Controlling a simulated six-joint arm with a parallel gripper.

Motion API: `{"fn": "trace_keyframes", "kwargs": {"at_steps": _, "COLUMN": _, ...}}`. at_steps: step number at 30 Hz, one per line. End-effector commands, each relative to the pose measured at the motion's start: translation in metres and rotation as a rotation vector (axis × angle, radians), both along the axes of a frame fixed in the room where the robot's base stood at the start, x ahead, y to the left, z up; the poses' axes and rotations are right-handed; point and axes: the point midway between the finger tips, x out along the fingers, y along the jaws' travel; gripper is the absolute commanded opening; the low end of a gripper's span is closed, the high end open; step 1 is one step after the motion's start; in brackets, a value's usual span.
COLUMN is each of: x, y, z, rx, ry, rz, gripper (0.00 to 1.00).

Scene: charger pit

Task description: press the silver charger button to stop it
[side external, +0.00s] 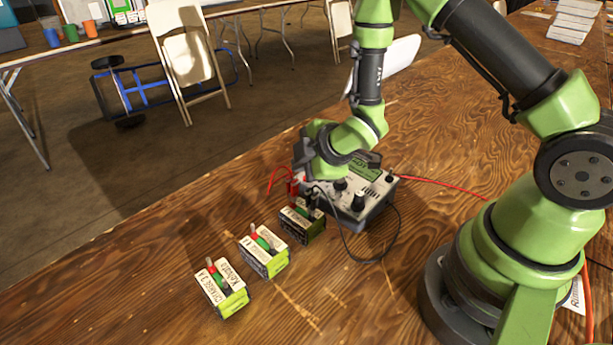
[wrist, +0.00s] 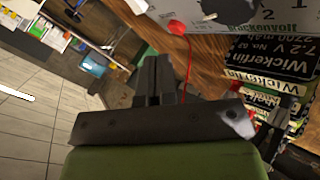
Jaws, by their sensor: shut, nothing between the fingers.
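The charger (side external: 375,187) is a grey box with a pale top panel, dark knobs and a green display, standing on the wooden table. Part of its grey panel (wrist: 280,14) shows at the top right of the wrist view. I cannot make out the silver button in either view; my gripper and wrist cover part of the panel in the side view. My gripper (wrist: 153,78) is shut and empty. In the side view it is low over the charger's left part, its fingertips hidden. I cannot tell whether it touches the charger.
Several battery packs stand in a row left of the charger, the nearest pack (side external: 303,222) close beside it. A red lead (side external: 279,176) and a black lead (side external: 398,225) loop from the charger. The table front (side external: 335,300) is clear. A folding chair (side external: 184,58) stands beyond.

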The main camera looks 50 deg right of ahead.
Motion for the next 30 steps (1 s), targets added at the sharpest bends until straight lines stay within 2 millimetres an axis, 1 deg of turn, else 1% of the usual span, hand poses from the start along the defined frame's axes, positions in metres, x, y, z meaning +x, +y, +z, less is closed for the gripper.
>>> {"fn": "trace_keyframes", "kwargs": {"at_steps": 6, "x": 0.001, "y": 0.004, "z": 0.022, "rx": 0.000, "ry": -0.005, "rz": 0.002, "gripper": 0.00}}
{"fn": "trace_keyframes", "kwargs": {"at_steps": 13, "x": 0.001, "y": 0.008, "z": 0.042, "rx": 0.001, "ry": -0.003, "rz": 0.002, "gripper": 0.00}}
{"fn": "trace_keyframes", "kwargs": {"at_steps": 18, "x": 0.000, "y": 0.009, "z": 0.046, "rx": 0.000, "ry": -0.001, "rz": 0.001, "gripper": 0.00}}
{"fn": "trace_keyframes", "kwargs": {"at_steps": 30, "x": 0.000, "y": 0.009, "z": 0.046, "rx": 0.001, "ry": 0.000, "rz": 0.001, "gripper": 0.00}}
